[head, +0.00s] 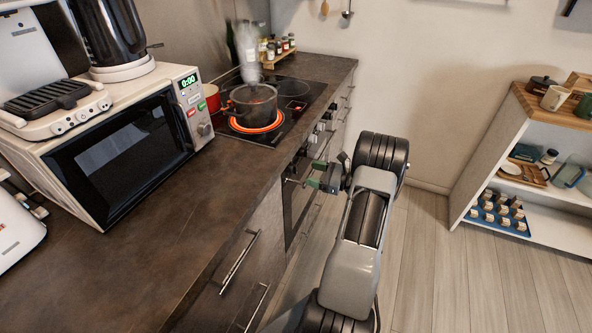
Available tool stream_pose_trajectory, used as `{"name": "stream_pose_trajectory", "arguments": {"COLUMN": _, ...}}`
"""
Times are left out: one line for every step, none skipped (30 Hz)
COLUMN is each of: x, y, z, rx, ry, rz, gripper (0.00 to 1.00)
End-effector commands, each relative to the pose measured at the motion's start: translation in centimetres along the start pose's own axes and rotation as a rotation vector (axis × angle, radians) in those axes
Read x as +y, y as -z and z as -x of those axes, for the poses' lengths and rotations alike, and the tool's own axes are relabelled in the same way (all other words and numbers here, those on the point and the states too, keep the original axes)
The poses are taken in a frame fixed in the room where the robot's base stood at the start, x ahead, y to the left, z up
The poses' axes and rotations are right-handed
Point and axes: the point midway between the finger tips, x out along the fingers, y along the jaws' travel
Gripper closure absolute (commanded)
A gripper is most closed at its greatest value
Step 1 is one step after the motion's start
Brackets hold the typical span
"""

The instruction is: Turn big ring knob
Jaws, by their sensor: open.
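A row of stove knobs (327,117) runs along the front face of the cooker, below the counter edge. They are small in the picture, and I cannot tell which is the big ring knob. My gripper (312,174) is open, in front of the cooker face near the lower end of the knob row. Its fingers point left toward the cooker. I cannot tell whether they touch a knob, and the arm may hide part of the front. A grey pot (252,101) steams on a burner that glows as an orange ring (256,128) on the black hob (290,116).
A microwave (125,150) stands on the dark counter (190,235) at left. Drawer handles (239,261) stick out below. A white shelf (489,165) stands at right. The wooden floor (440,260) between is clear.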

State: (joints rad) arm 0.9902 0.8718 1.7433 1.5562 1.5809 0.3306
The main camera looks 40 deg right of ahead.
Motion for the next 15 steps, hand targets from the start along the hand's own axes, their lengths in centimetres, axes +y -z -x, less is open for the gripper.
{"name": "stream_pose_trajectory", "arguments": {"x": 0.1, "y": 0.0, "z": -1.1, "rx": 0.0, "ry": -0.004, "rz": 0.0, "gripper": 0.36}}
{"name": "stream_pose_trajectory", "arguments": {"x": 0.1, "y": 0.0, "z": -1.6, "rx": 0.0, "ry": -0.004, "rz": 0.0, "gripper": 0.36}}
{"name": "stream_pose_trajectory", "arguments": {"x": 0.1, "y": 0.0, "z": -2.3, "rx": 0.0, "ry": -0.003, "rz": 0.0, "gripper": 0.36}}
{"name": "stream_pose_trajectory", "arguments": {"x": 0.1, "y": 0.0, "z": -2.8, "rx": 0.0, "ry": -0.004, "rz": 0.0, "gripper": 0.36}}
{"name": "stream_pose_trajectory", "arguments": {"x": 0.1, "y": 0.0, "z": -3.3, "rx": 0.0, "ry": -0.004, "rz": 0.0, "gripper": 0.36}}
{"name": "stream_pose_trajectory", "arguments": {"x": 0.1, "y": 0.0, "z": -3.8, "rx": 0.0, "ry": -0.003, "rz": 0.0, "gripper": 0.36}}
{"name": "stream_pose_trajectory", "arguments": {"x": 0.1, "y": 0.0, "z": -4.2, "rx": 0.001, "ry": -0.003, "rz": 0.0, "gripper": 0.36}}
{"name": "stream_pose_trajectory", "arguments": {"x": 0.1, "y": 0.0, "z": -4.6, "rx": 0.001, "ry": -0.003, "rz": 0.001, "gripper": 0.36}}
{"name": "stream_pose_trajectory", "arguments": {"x": 0.0, "y": 0.0, "z": -5.0, "rx": 0.001, "ry": -0.002, "rz": 0.001, "gripper": 0.36}}
{"name": "stream_pose_trajectory", "arguments": {"x": 0.0, "y": 0.0, "z": -5.3, "rx": 0.001, "ry": -0.002, "rz": 0.001, "gripper": 0.36}}
{"name": "stream_pose_trajectory", "arguments": {"x": 0.0, "y": 0.0, "z": -5.6, "rx": 0.0, "ry": -0.002, "rz": 0.001, "gripper": 0.36}}
{"name": "stream_pose_trajectory", "arguments": {"x": 0.1, "y": 0.0, "z": -5.9, "rx": 0.001, "ry": -0.003, "rz": 0.001, "gripper": 0.36}}
{"name": "stream_pose_trajectory", "arguments": {"x": 0.1, "y": 0.0, "z": -6.1, "rx": 0.001, "ry": -0.002, "rz": 0.001, "gripper": 0.36}}
{"name": "stream_pose_trajectory", "arguments": {"x": 0.0, "y": 0.0, "z": -6.3, "rx": 0.001, "ry": -0.002, "rz": 0.001, "gripper": 0.36}}
{"name": "stream_pose_trajectory", "arguments": {"x": 0.0, "y": 0.0, "z": -6.4, "rx": 0.001, "ry": -0.001, "rz": 0.001, "gripper": 0.36}}
